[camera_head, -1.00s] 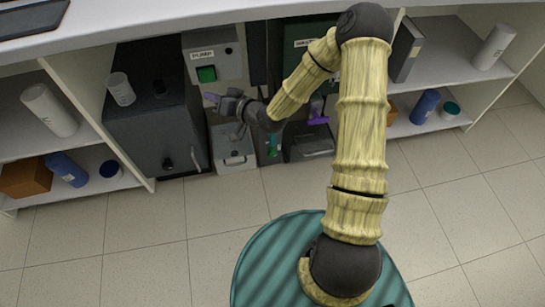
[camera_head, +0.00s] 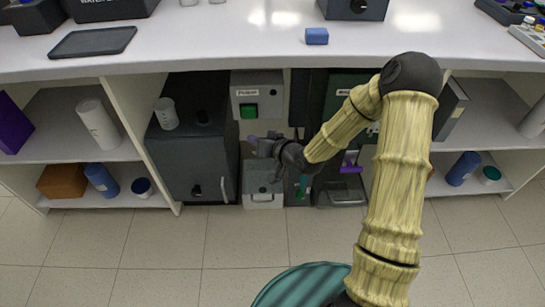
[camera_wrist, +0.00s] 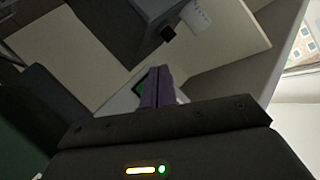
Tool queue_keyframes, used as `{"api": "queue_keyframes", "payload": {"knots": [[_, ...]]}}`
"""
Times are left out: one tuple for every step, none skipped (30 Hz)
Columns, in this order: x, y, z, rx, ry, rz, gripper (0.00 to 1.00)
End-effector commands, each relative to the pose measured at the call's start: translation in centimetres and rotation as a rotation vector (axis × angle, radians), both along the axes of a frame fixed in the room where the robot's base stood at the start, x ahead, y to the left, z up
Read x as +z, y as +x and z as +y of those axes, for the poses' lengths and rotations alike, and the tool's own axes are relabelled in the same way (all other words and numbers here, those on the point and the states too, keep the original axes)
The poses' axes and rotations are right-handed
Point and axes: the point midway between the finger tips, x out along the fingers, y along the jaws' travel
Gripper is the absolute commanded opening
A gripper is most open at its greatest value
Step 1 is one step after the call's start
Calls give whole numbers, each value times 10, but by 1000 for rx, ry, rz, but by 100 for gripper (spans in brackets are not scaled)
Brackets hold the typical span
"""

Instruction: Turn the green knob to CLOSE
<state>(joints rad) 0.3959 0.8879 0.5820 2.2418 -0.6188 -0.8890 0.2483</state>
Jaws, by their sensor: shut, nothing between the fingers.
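In the head view a green square part (camera_head: 249,111) sits on the front of a grey labelled box (camera_head: 266,88) under the bench. A teal-green upright piece (camera_head: 302,186) shows lower down, right of my gripper. I cannot tell for sure which is the knob, and no CLOSE mark is legible. My gripper (camera_head: 253,139) is shut and empty, its purple fingers just below the green square. In the wrist view the shut fingers (camera_wrist: 157,75) partly cover a green patch (camera_wrist: 139,87) beyond them. Contact is not visible.
A purple handle (camera_head: 351,164) is at the right. The bench top (camera_head: 240,40) overhangs these units. The tiled floor (camera_head: 150,250) in front is clear.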

Motion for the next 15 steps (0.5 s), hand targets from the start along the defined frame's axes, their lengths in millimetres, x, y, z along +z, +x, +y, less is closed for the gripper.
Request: {"api": "queue_keyframes", "payload": {"knots": [[-1, -6, -5, 5, -76, 23, 0], [-3, -9, -10, 4, -124, 45, 0], [-5, -15, -18, 0, -191, 76, 0], [-6, -20, -24, -3, -243, 101, 0], [-7, -25, -32, -9, -293, 125, 0], [-7, -33, -42, -19, -356, 161, 0], [-6, -39, -49, -28, -400, 184, 0], [-5, -45, -58, -37, -443, 211, 0], [-2, -54, -68, -51, -495, 246, 0], [1, -60, -76, -64, -532, 271, 0], [4, -68, -84, -76, -565, 299, 0], [9, -78, -94, -93, -606, 336, 0], [12, -87, -102, -106, -634, 365, 0], [17, -96, -109, -120, -659, 393, 0], [23, -108, -118, -139, -687, 431, 0]]}}
